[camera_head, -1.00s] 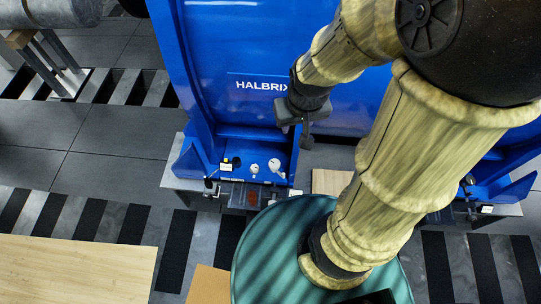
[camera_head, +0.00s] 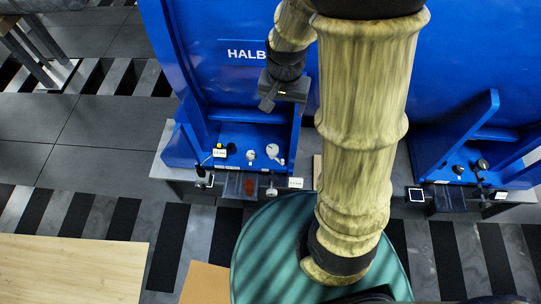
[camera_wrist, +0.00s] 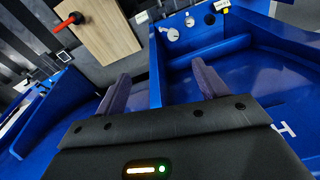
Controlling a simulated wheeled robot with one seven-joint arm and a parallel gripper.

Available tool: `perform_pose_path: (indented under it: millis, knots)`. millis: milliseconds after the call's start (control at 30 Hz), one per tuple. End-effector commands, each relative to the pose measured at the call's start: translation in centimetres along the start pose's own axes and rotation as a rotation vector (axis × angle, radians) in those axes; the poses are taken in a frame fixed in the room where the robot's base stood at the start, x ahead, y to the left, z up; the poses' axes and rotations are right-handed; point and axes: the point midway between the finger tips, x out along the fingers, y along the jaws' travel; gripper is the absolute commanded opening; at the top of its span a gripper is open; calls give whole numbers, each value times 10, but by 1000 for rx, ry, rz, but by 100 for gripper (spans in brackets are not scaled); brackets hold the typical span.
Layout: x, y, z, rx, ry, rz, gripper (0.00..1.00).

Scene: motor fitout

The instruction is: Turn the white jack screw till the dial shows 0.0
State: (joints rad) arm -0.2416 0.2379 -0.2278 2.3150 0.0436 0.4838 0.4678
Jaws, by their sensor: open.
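My gripper (camera_head: 268,103) hangs open and empty in front of the blue motor, above its left foot, in the head view. Two pale round parts, one (camera_head: 250,155) left of the other (camera_head: 272,150), sit on that foot. They also show in the wrist view, as a left one (camera_wrist: 173,34) and a right one (camera_wrist: 190,22). I cannot tell which is the white jack screw or the dial, and no reading is legible. In the wrist view my gripper's two fingers (camera_wrist: 160,84) are spread, with nothing between them, apart from these parts.
The blue motor (camera_head: 225,90) fills the back. A black knob (camera_head: 231,148) and small labels sit by the pale parts. A second foot (camera_head: 460,150) with similar fittings is at right. A teal round surface (camera_head: 262,240) and wooden table (camera_head: 70,265) lie in front. A red handle (camera_wrist: 68,22) shows.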

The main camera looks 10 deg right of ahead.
Motion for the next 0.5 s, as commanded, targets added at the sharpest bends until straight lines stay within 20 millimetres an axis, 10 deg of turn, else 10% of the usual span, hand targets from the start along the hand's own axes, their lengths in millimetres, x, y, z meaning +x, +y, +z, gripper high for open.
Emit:
perform_pose_path:
  millis: [500]
  knots:
    - [186,-49,-36,508,42,172,72]
